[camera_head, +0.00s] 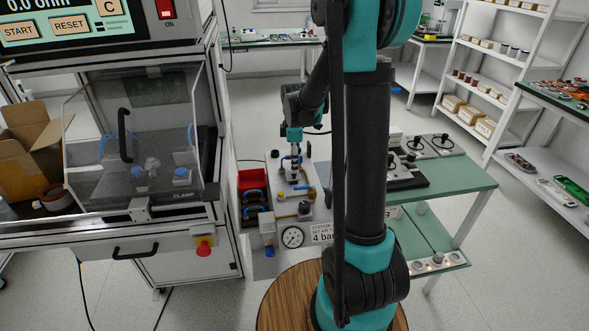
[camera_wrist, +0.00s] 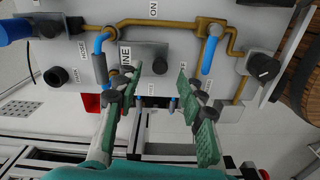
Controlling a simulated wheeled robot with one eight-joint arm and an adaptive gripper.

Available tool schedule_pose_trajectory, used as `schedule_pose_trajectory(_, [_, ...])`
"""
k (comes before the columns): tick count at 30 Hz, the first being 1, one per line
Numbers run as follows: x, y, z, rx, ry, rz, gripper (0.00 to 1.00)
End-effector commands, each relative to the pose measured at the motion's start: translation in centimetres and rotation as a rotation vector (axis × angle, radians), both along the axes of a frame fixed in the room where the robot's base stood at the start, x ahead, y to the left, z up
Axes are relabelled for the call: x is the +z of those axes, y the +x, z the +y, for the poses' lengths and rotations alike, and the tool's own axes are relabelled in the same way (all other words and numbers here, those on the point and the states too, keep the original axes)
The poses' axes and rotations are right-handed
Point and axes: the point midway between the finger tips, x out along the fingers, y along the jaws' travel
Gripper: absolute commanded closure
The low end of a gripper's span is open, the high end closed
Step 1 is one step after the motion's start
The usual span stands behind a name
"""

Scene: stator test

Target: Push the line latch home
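A grey plate labelled LINE (camera_wrist: 128,60) is on the light pipe panel (camera_wrist: 185,85) in the wrist view. In the head view my gripper (camera_head: 294,150) is above the panel (camera_head: 312,208), and the latch cannot be made out there.
A pressure gauge (camera_head: 292,237) is at the panel's front. A red bin (camera_head: 252,180) stands left, beside the clamp cabinet (camera_head: 140,140).

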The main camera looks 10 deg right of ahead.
Motion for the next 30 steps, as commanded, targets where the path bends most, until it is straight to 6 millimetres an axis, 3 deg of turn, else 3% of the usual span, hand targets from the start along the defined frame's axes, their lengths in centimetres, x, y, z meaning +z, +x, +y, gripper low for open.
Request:
schedule_pose_trajectory(7, [-2.7, 0.0, 0.0, 0.0, 0.0, 0.0, 0.6])
schedule_pose_trajectory(18, [-3.1, 0.0, 0.0, 0.0, 0.0, 0.0, 0.6])
schedule_pose_trajectory(27, [-3.1, 0.0, 0.0, 0.0, 0.0, 0.0, 0.98])
schedule_pose_trajectory(30, [-3.1, 0.0, 0.0, 0.0, 0.0, 0.0, 1.0])
